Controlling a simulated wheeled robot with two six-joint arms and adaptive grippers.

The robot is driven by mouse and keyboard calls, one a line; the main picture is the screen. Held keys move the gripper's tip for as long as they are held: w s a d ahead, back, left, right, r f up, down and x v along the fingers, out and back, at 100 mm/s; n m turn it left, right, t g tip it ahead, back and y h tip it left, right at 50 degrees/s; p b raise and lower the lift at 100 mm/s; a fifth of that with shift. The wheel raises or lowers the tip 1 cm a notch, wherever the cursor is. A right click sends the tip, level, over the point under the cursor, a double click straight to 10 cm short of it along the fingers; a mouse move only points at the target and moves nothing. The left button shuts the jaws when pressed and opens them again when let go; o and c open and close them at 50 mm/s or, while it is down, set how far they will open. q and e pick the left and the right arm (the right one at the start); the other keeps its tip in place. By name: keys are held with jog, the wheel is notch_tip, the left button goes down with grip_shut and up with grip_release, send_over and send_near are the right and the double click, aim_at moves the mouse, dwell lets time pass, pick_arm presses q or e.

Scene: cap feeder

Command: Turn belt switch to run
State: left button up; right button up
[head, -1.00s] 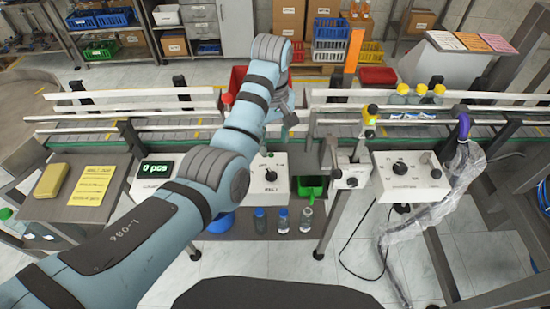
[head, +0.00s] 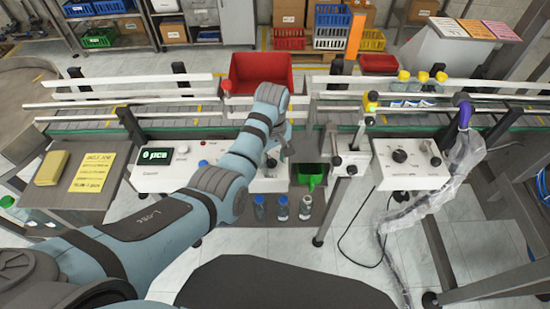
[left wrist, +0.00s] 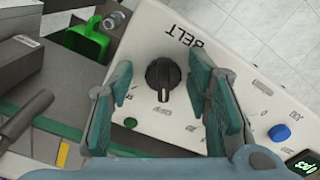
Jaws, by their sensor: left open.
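The belt switch is a black rotary knob (left wrist: 163,76) on a white panel marked BELT (left wrist: 180,32) in the left wrist view. The knob has a pale pointer mark towards the lower edge of that view. My left gripper (left wrist: 160,68) is open, with one teal finger on each side of the knob and visible gaps between. Whether the fingers reach down to the panel I cannot tell. In the head view my left gripper (head: 276,158) is over the white control box (head: 268,184), and my arm largely hides the knob. My right gripper is not in view.
Several small bottles (head: 282,208) stand in front. The conveyor (head: 180,118) with white rails runs behind; a red bin (head: 261,74) stands beyond.

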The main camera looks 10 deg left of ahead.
pick_arm(q)
jog(key=shift+s+d+r, duration=0.1)
jog(key=shift+s+r, duration=0.15)
jog(key=shift+s, duration=0.15)
jog(key=c, duration=1.1)
jog(key=shift+o, duration=0.2)
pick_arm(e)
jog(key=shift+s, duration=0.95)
